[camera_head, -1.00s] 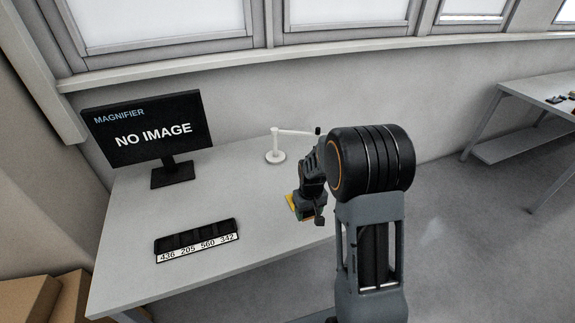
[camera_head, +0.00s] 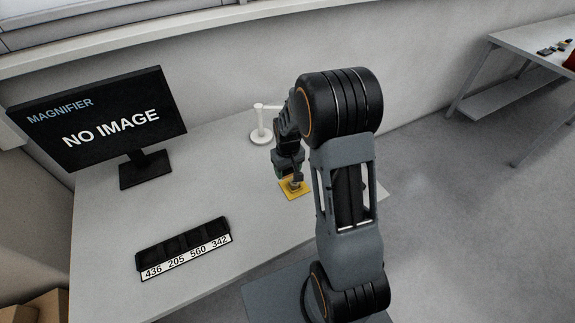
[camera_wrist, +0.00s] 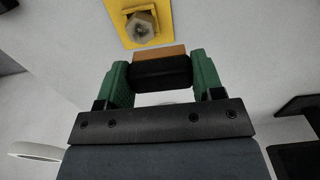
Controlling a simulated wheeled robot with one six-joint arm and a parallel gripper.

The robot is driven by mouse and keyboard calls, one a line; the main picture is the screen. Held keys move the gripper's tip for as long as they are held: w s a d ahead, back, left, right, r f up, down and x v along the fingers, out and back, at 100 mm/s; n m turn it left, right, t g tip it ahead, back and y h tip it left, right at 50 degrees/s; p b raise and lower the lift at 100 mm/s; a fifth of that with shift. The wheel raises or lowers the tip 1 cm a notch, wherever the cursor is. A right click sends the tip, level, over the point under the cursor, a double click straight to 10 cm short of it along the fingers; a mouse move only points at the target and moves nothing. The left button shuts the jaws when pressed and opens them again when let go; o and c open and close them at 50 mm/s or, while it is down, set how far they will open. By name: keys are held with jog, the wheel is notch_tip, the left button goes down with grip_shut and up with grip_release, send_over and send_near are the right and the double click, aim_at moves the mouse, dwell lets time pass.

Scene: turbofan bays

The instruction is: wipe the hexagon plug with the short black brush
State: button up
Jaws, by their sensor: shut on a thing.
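My gripper (camera_wrist: 162,80) has green fingers and is shut on a short black brush (camera_wrist: 161,73) with a tan edge facing away from me. In the wrist view the hexagon plug (camera_wrist: 140,27), a grey metal piece, stands on the yellow plate (camera_wrist: 113,8). The plug shows just beyond the brush, with a small gap between them in the picture.
A monitor (camera_head: 97,112) reading "NO IMAGE" stands at the table's left. A black tray (camera_head: 182,247) labelled "436 205 560 342" lies near the front. A white stand (camera_head: 261,133) is behind my gripper. The grey table (camera_head: 215,185) is clear between them.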

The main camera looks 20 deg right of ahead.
notch_tip(320, 180, down, 5)
jog(key=b, duration=0.3)
jog(key=shift+f, duration=0.15)
jog(key=shift+w+d+f, duration=0.1)
jog(key=shift+d, duration=1.2)
jog(key=shift+w+d, duration=0.1)
jog(key=shift+d, duration=1.15)
jog(key=shift+c, duration=0.2)
jog(key=shift+d+p, duration=0.15)
jog(key=shift+p, duration=0.15)
jog(key=a, duration=0.5)
jog(key=shift+s, duration=0.2)
jog(key=shift+a+r, duration=0.2)
jog(key=shift+a, duration=0.05)
jog(key=shift+r+p, duration=2.4)
jog(key=shift+r, duration=1.45)
